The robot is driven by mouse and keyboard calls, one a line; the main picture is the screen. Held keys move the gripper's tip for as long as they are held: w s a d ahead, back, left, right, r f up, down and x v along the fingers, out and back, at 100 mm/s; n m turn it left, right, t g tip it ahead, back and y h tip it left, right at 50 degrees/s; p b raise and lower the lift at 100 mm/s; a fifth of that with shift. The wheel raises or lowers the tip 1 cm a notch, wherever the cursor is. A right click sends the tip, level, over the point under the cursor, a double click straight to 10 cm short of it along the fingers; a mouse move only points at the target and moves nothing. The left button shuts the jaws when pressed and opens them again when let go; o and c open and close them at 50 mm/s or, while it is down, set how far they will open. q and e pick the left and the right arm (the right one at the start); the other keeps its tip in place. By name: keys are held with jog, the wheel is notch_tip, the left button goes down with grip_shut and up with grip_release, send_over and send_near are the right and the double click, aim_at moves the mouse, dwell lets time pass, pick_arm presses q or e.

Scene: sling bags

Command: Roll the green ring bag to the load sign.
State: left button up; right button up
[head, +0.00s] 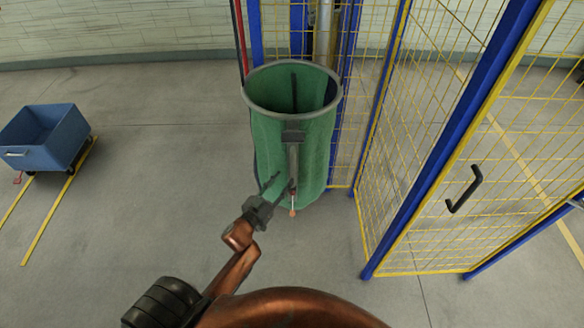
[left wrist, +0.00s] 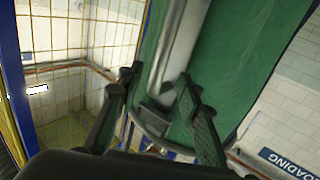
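The green ring bag (head: 270,150) stands upright in the head view, with a grey ring around its open top and a grey bar (head: 294,158) down its near side. It also fills much of the left wrist view (left wrist: 235,55). My left gripper (head: 280,188) is at the lower part of the bar. In the left wrist view its two dark fingers (left wrist: 160,85) are spread, with the grey bar (left wrist: 178,45) between or just beyond them; contact cannot be told. A blue sign reading LOADING (left wrist: 290,162) shows partly at the lower right there. My right gripper is not in view.
A blue and yellow mesh fence (head: 430,130) with a black handle (head: 464,190) stands close to the right of the bag. A blue cart (head: 45,137) stands at the left by yellow floor lines (head: 58,217). The floor between cart and bag is clear.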

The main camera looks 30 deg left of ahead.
aim_at(291, 171)
pick_arm(q)
jog(key=w, duration=0.7)
jog(key=shift+w+d+p, duration=0.1)
jog(key=shift+w+p, duration=0.1)
jog(key=shift+p, duration=0.15)
jog(key=shift+c, duration=0.6)
grip_shut()
